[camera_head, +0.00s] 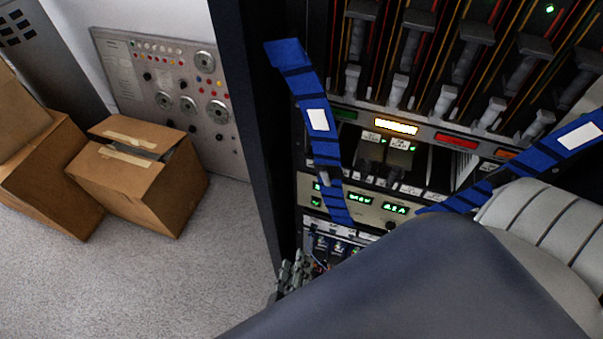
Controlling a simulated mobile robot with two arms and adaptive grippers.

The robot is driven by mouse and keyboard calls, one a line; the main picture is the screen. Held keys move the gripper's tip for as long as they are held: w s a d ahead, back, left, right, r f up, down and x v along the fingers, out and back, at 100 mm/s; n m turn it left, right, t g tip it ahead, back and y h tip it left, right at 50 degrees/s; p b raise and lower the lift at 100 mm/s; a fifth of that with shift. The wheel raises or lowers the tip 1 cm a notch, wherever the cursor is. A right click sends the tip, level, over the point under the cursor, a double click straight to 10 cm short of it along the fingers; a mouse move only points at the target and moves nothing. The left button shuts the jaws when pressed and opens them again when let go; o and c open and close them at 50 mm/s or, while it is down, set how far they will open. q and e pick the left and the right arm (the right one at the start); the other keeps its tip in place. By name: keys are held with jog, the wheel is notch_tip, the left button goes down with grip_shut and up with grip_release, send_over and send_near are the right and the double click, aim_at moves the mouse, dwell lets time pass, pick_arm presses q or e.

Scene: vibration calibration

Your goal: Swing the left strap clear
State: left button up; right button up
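The left strap (325,150) is blue with dark bands and a white label. It hangs down across the left part of the rack front, from a wider end at the upper left to near the green-digit display panel. A second blue strap (515,178) with a white label slants across the right side; my arm hides part of its surroundings. My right gripper (290,272) shows only as a small grey jointed part beside the rack's lower left, below the left strap and apart from it. My arm covers the rest, so its opening is unclear. My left gripper is out of view.
The rack (245,100) has a dark left side edge, with levers, cables and lit panels on its front. Carpet (190,280) between boxes and rack is clear.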

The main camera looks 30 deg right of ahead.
notch_tip(320, 180, down, 8)
jog(key=s+n+g+y+b, duration=0.1)
jog(key=shift+d+n, duration=0.3)
jog(key=shift+d, duration=0.05)
jog(key=shift+s, duration=0.1)
